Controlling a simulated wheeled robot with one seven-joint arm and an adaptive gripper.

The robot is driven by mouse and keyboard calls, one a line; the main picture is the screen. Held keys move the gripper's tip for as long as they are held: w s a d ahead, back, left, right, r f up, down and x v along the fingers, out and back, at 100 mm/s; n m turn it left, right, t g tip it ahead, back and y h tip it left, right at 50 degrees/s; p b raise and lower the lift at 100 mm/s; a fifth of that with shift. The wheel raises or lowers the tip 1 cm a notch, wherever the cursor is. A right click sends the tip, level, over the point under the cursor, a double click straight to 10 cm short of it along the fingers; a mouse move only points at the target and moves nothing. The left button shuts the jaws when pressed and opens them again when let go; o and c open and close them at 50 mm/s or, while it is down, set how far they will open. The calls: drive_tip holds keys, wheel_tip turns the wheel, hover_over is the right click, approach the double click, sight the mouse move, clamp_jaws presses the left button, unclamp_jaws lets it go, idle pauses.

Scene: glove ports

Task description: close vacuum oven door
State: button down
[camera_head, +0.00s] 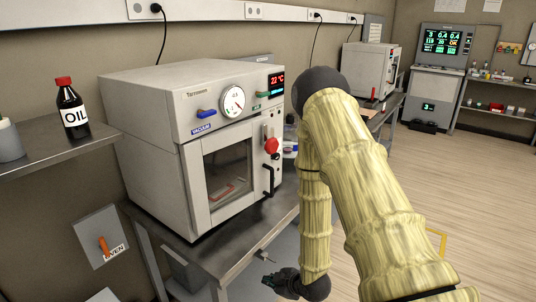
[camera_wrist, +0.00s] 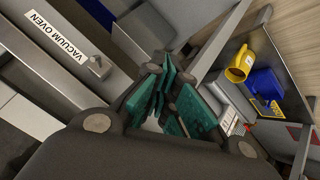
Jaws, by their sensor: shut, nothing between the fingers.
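The white vacuum oven (camera_head: 165,130) stands on a metal bench on the left of the head view. Its windowed door (camera_head: 228,168) lies about flush with the front; I cannot tell whether a small gap remains. A red knob (camera_head: 271,146) and a black handle (camera_head: 268,181) are at the door's right side. My gripper (camera_head: 270,284) is low, below the bench top and apart from the door. In the wrist view my gripper (camera_wrist: 165,95) has its teal-padded fingers together and empty. A "VACUUM OVEN" label (camera_wrist: 55,36) lies on a grey surface beside a small knob (camera_wrist: 97,66).
The bench edge (camera_head: 240,262) runs between my gripper and the oven. An oil bottle (camera_head: 72,108) stands on a shelf at left. The wrist view shows a yellow object (camera_wrist: 240,65) and a blue object (camera_wrist: 264,86) on a lower surface. Open floor (camera_head: 480,190) lies at right.

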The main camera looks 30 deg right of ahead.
drive_tip(key=w+d+r+n+t+y+p, duration=0.1)
drive_tip(key=w+d+r+n+t+p, duration=0.2)
drive_tip(key=r, duration=0.7)
drive_tip(key=w+d+r+n+t+p, duration=0.1)
drive_tip(key=w+d+r+n+p, duration=0.1)
drive_tip(key=w+d+r, duration=0.5)
drive_tip(key=n+t+y+p, duration=0.2)
drive_tip(key=n+t, duration=0.2)
drive_tip(key=n, duration=0.3)
approach(262, 157)
drive_tip(key=p+x, duration=0.4)
drive_tip(key=x, duration=0.1)
drive_tip(key=shift+r+p, duration=0.1)
drive_tip(key=shift+p, duration=0.25)
drive_tip(key=shift+p+x, duration=0.4)
drive_tip(key=shift+x, duration=0.65)
